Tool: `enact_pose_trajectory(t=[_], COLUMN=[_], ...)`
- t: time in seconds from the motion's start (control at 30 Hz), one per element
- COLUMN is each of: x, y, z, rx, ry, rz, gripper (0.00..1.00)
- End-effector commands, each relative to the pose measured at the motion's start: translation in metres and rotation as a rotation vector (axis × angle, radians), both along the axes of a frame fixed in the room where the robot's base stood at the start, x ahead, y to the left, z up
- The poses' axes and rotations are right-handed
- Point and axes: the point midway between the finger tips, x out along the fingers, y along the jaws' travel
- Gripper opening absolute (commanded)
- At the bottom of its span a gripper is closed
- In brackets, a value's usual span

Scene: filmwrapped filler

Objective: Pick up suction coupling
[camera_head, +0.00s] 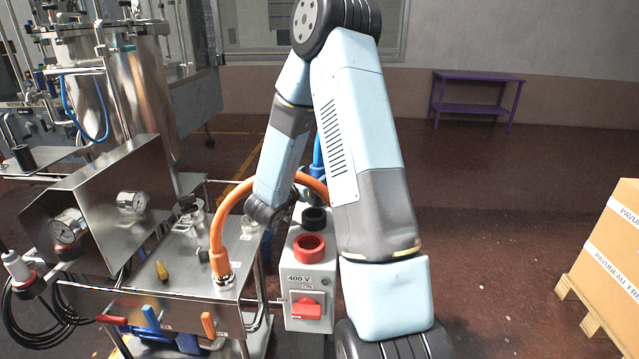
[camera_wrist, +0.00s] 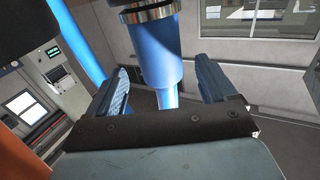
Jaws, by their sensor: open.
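In the wrist view, a blue tapered tube with a steel collar, which looks like the suction coupling (camera_wrist: 160,48), stands between the two fingers of my gripper (camera_wrist: 164,75). The fingers are spread, one on each side, with visible gaps between them and the tube. Its lower end is partly hidden behind the gripper's dark body. In the head view, a bit of blue (camera_head: 317,155) shows between my arm links. I cannot tell whether it is the same part. My fingers are hidden there behind my arm.
An orange hose (camera_head: 218,232) arches from the steel cart top (camera_head: 180,262) behind my arm. A grey 400 V switch box (camera_head: 297,262) with a red knob stands beside the cart. A cardboard box (camera_head: 615,250) on a pallet is at right. Floor (camera_head: 490,230) between is clear.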

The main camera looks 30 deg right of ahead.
Motion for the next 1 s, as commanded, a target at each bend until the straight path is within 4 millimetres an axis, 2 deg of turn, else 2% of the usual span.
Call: enact_pose_trajectory(t=[0.23, 0.6, 1.0], x=[0.006, 0.024, 0.028], y=[-0.01, -0.044, -0.049], z=[0.0, -0.002, -0.002], rx=[0.0, 0.0, 0.0], ry=[-0.001, -0.001, -0.001], rz=[-0.001, -0.002, 0.001], gripper=[0.84, 0.84, 0.82])
